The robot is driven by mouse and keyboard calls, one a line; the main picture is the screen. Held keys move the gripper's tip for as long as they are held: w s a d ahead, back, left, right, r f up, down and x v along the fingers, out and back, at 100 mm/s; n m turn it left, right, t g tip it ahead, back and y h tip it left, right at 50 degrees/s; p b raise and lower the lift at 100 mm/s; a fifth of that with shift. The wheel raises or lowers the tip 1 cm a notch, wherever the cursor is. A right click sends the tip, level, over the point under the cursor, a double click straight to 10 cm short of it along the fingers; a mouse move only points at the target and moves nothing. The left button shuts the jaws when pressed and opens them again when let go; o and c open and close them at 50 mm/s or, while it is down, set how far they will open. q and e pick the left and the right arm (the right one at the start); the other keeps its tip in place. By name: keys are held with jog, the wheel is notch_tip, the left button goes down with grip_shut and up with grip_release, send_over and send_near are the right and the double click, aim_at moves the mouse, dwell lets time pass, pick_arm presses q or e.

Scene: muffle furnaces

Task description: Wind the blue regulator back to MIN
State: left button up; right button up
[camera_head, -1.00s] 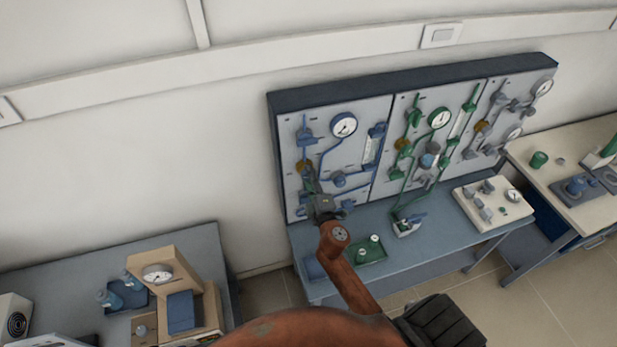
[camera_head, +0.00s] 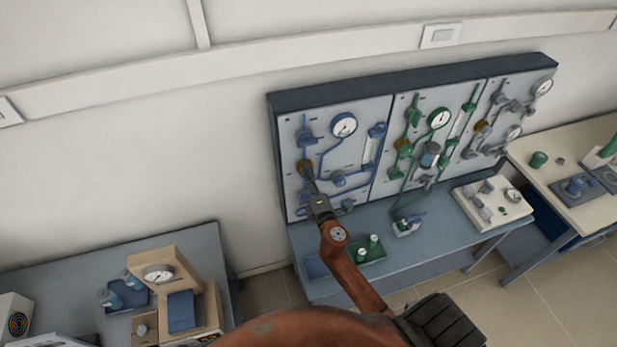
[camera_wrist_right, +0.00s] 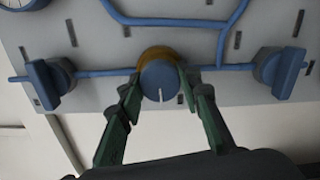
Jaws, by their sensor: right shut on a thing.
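The blue regulator is a round blue knob (camera_wrist_right: 160,80) with a brass collar behind it. It sits on the blue pipework of the left wall panel, and its brass part (camera_head: 305,168) shows in the head view. In the wrist view a white mark on the knob's face points down the picture. My right gripper (camera_wrist_right: 161,88) is shut on the knob, one green finger on each side. In the head view this gripper (camera_head: 310,182) reaches up to the panel and partly covers the regulator. No MIN lettering is readable. My left gripper is not in view.
Blue valve handles (camera_wrist_right: 48,84) flank the knob on the same pipe. A dial gauge (camera_head: 344,125) is above right. Green (camera_head: 439,118) and grey fittings fill the neighbouring panels. Below, the bench (camera_head: 400,262) holds a green tray (camera_head: 374,255) and a white block (camera_head: 493,203).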

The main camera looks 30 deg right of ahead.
jog(key=o, duration=1.2)
jog(key=shift+c, duration=0.2)
jog(key=v, duration=1.2)
jog(key=shift+a, duration=0.1)
